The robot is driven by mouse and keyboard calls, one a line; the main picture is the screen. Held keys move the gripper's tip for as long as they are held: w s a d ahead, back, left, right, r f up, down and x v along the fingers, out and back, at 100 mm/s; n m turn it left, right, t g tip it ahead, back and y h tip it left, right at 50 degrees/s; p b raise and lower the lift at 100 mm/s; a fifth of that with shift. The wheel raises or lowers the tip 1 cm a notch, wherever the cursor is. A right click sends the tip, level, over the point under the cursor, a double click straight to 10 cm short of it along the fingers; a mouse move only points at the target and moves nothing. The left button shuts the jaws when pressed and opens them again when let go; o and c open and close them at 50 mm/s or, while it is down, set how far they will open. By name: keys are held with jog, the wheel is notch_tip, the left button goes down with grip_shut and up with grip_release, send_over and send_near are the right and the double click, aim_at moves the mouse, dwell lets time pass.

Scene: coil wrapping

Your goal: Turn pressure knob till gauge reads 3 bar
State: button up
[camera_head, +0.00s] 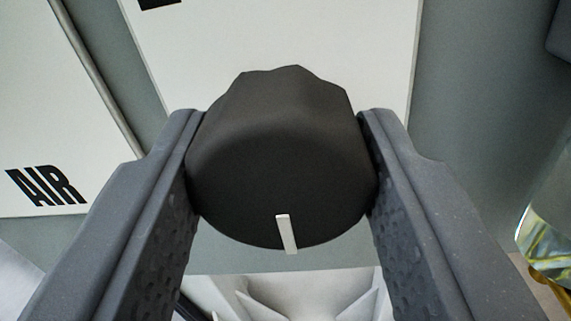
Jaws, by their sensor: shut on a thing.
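The pressure knob (280,160) is a dark, rounded knob with a scalloped far edge. A short white marker line (286,233) shows on its face, near the lower edge in the picture and tilted slightly. My gripper (282,165) is shut on the knob, with one grey finger against its left side and the other against its right side. The textured inner pads face each other below the knob. I cannot see the gauge in this view.
A white panel with the label "AIR" (46,186) is at the left. Another white panel (370,50) lies behind the knob on a grey-green wall (470,100). A clear, shiny object with yellow parts (548,240) is at the right edge. A pale structure (300,295) shows below.

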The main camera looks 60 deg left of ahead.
jog(key=n, duration=0.2)
jog(key=n+p, duration=0.1)
jog(key=shift+a+r+n, duration=0.1)
jog(key=shift+a+n, duration=0.1)
jog(key=shift+n, duration=0.2)
jog(key=n, duration=0.4)
jog(key=shift+a+n, duration=0.1)
jog(key=shift+n, duration=0.3)
jog(key=o, duration=1)
jog(key=shift+a, duration=0.1)
jog(key=shift+c, duration=0.2)
jog(key=shift+d, duration=0.25)
